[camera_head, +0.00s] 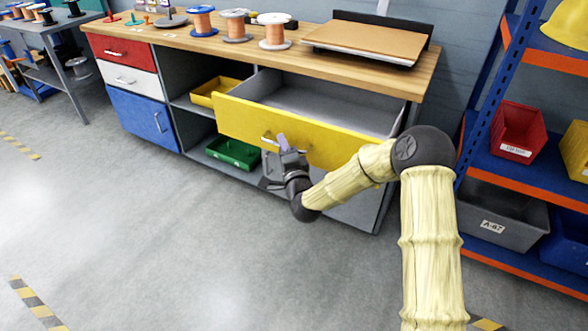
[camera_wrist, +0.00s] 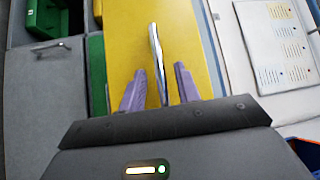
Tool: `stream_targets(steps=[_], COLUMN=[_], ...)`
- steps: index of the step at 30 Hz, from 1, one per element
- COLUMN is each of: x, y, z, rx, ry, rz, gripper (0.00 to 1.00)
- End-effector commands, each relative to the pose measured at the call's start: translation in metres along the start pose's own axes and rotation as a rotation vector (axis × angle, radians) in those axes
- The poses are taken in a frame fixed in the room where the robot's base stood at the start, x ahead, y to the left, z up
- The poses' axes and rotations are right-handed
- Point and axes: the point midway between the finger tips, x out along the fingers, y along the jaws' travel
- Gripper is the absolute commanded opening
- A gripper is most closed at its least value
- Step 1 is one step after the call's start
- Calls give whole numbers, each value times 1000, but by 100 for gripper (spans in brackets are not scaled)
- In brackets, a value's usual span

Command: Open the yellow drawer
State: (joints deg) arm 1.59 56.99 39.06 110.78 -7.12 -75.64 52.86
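The yellow drawer (camera_head: 235,118) of the workbench is pulled well out, and its grey, empty inside shows. Its yellow front (camera_wrist: 125,40) fills the middle of the wrist view. The metal handle (camera_wrist: 156,50) runs lengthwise between the two purple fingers of my gripper (camera_wrist: 160,74). A narrow gap shows on each side of the handle, so the fingers look open around it. In the head view my gripper (camera_head: 286,143) is at the drawer front, and it hides part of the handle (camera_head: 266,138).
Spools (camera_head: 202,20) and a brown board (camera_head: 366,40) lie on the worktop. A yellow bin (camera_head: 208,92) and a green bin (camera_head: 232,153) sit in the open shelves left of the drawer. A blue-orange rack (camera_head: 535,170) stands at right. Floor at left is clear.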

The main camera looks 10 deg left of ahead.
Motion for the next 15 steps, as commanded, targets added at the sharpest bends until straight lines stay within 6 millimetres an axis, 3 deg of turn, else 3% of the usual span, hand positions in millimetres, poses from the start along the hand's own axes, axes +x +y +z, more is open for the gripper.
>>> stream_targets(steps=[15], x=[-86], y=[0], z=[-5], rx=[-1], ry=[7], rz=[7], gripper=[33])
